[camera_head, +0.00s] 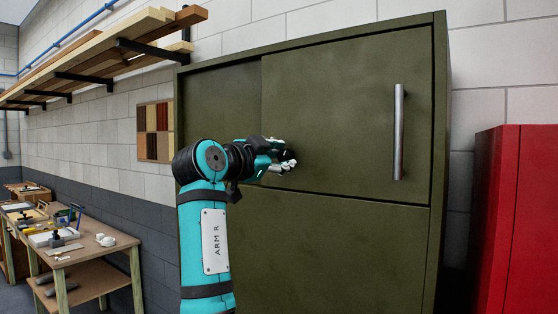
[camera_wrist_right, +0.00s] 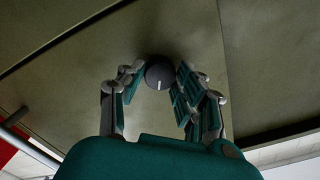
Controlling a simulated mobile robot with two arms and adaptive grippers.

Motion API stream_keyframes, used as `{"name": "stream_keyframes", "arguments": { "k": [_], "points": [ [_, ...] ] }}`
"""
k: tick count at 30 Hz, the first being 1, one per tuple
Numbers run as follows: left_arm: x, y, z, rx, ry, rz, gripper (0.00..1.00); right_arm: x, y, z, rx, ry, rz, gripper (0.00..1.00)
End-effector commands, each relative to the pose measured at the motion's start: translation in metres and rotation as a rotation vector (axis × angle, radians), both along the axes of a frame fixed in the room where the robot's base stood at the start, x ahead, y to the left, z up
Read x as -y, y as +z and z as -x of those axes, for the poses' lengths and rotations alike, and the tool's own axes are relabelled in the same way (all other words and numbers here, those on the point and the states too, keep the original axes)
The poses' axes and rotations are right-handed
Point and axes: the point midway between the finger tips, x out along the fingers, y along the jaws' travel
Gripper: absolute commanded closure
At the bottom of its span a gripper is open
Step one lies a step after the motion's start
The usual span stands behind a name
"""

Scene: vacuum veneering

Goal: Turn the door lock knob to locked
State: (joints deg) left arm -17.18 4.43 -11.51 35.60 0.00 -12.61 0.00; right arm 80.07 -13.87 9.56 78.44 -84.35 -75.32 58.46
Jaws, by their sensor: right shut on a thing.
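The dark round lock knob (camera_wrist_right: 160,75) sits on the olive-green cabinet door (camera_wrist_right: 120,45). A short white mark on its face points down in the wrist view. My right gripper (camera_wrist_right: 158,85) has its fingers on either side of the knob and is shut on it. In the head view my right gripper (camera_head: 284,160) is at the left part of the upper cabinet door (camera_head: 340,110), and its fingers hide most of the knob. The door has a vertical metal handle (camera_head: 398,132) on its right side. My left gripper is not in view.
A red cabinet (camera_head: 520,220) stands at the right. A shelf with boards (camera_head: 100,50) is on the wall at upper left, above a workbench with tools (camera_head: 65,248). A wood sample panel (camera_head: 155,131) hangs beside the green cabinet.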

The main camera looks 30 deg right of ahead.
Motion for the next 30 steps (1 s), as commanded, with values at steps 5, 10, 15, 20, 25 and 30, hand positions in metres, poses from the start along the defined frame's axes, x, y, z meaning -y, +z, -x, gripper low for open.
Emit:
{"name": "stream_keyframes", "arguments": {
  "k": [5,10,15,20,25,30],
  "points": [
    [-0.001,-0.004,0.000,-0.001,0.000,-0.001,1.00,0.001,-0.001,0.000,0.156,-0.001,-0.064,0.98],
    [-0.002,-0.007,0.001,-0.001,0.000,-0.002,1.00,0.001,0.000,0.000,0.305,-0.002,-0.125,0.98],
    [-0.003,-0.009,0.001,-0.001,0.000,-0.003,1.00,0.001,0.000,0.001,0.455,-0.001,-0.187,0.98],
    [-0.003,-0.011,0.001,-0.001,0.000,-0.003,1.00,0.001,0.000,0.000,0.595,0.001,-0.245,0.98],
    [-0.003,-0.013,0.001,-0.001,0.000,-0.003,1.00,0.001,0.000,0.000,0.734,0.000,-0.303,0.98],
    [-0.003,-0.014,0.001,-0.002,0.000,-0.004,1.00,0.001,0.000,0.000,0.850,0.001,-0.352,0.98]
  ]
}}
